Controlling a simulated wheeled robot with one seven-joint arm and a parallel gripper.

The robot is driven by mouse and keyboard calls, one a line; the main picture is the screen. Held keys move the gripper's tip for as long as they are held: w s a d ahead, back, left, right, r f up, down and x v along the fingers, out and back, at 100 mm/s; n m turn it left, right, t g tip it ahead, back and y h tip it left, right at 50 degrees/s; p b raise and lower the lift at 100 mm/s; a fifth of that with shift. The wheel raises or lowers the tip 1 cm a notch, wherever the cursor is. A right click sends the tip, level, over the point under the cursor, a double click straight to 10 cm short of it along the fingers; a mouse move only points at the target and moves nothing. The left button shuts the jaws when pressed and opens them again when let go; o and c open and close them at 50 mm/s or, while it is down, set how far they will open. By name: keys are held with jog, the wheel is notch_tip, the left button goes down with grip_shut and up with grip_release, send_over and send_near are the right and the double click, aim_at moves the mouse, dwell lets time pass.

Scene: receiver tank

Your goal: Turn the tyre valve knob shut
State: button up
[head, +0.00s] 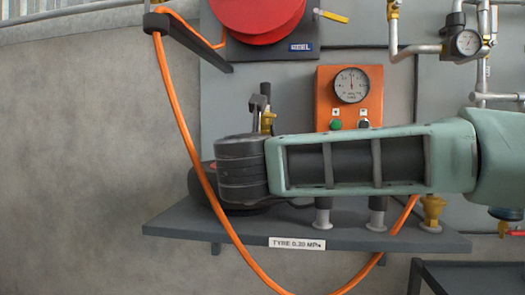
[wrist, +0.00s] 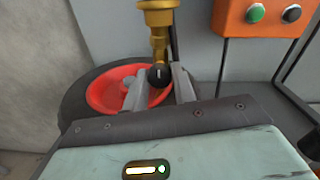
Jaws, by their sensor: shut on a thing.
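In the wrist view the black valve knob (wrist: 158,77), with a short pale mark on its face, sits below the brass valve body (wrist: 156,20). The two grey fingers of my gripper (wrist: 160,84) stand on either side of the knob, shut on it. In the head view my arm reaches in from the right, and my dark wrist hides the knob.
A black tyre (wrist: 75,107) with a red hub (wrist: 102,97) lies behind the fingers. An orange gauge panel (head: 322,95) with green and black buttons stands beside it. An orange hose (head: 176,105) loops across in front of the grey shelf (head: 170,225). Open wall lies left.

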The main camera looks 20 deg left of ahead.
jog(key=o, duration=1)
jog(key=p+v, duration=0.2)
jog(key=v, duration=1.5)
jog(key=shift+s, duration=0.25)
